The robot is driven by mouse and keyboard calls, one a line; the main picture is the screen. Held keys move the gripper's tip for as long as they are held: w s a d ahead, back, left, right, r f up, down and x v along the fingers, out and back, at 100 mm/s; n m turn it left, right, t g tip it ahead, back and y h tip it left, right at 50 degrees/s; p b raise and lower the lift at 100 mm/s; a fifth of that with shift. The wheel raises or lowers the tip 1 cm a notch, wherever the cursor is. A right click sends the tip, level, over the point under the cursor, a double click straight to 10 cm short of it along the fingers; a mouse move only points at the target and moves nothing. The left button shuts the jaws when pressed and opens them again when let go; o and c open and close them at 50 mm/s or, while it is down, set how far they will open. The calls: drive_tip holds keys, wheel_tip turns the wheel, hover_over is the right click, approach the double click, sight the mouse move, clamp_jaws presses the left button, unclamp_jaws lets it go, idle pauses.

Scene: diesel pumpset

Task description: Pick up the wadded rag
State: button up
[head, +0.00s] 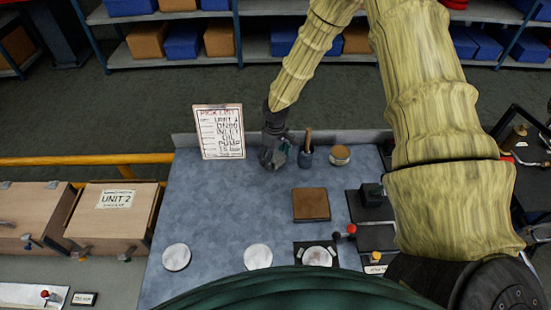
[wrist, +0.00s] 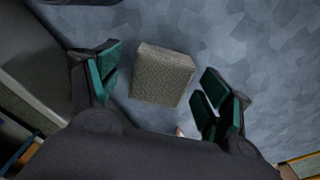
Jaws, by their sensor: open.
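A grey-beige block with a woven, cloth-like surface (wrist: 163,76), which I take to be the wadded rag, lies on the blue-grey worktop in the wrist view. My gripper (wrist: 160,85) is open, with its teal-padded fingers on either side of it. Gaps show between the block and both fingers. In the head view my gripper (head: 275,152) is low over the back of the worktop, beside a dark cup. The block cannot be made out there; the gripper seems to hide it.
The dark cup (head: 306,157) holds a brown-handled tool, close right of my gripper. A round tin (head: 340,154) stands further right. A pick-list sign (head: 219,132) stands left. A brown square block (head: 311,204) lies in front. The worktop's left-middle (head: 210,205) is clear.

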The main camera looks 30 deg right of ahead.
drive_tip(key=shift+w+f, duration=0.1)
drive_tip(key=shift+w, duration=0.05)
drive_tip(key=c, duration=1.1)
drive_tip(key=shift+r+b, duration=0.85)
drive_tip(key=shift+r, duration=0.3)
drive_tip(key=s+a+r+b, duration=0.1)
drive_tip(key=s+b, duration=0.1)
drive_tip(key=s, duration=0.3)
drive_tip(key=s+a+r+b, duration=0.1)
drive_tip(key=s+b, duration=0.1)
drive_tip(key=s, duration=0.3)
drive_tip(key=s+a+b, duration=0.2)
drive_tip(key=s, duration=0.3)
drive_tip(key=shift+s+r, duration=0.3)
drive_tip(key=shift+r, duration=0.1)
